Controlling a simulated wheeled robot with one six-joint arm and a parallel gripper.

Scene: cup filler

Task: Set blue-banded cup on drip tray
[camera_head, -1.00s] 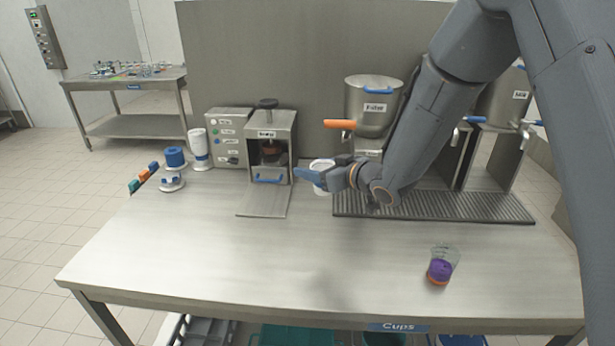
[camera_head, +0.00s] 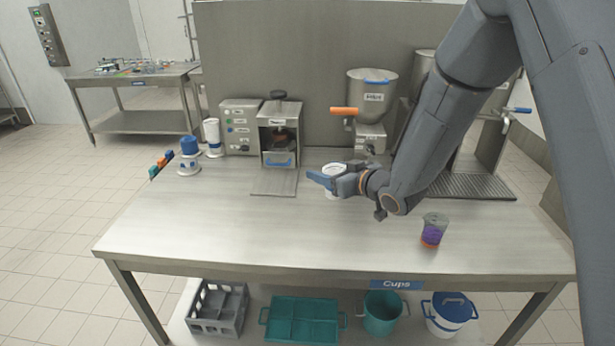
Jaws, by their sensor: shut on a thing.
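My gripper (camera_head: 332,181), with blue fingers, is shut on a white cup (camera_head: 335,169) and holds it upright over the middle-back of the table. The fingers and wrist cover much of the cup, and I cannot make out its band. The dark, grated drip tray (camera_head: 470,187) lies at the back right, under the dispensers. My arm hides its left part. The held cup is to the left of the visible tray. Whether the cup clears the tabletop is hard to tell.
A clear cup with purple contents and an orange band (camera_head: 433,231) stands at the front right. A hopper with an orange handle (camera_head: 371,98) is behind my gripper. A press (camera_head: 279,135) stands to the left. The table's front left (camera_head: 220,225) is clear.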

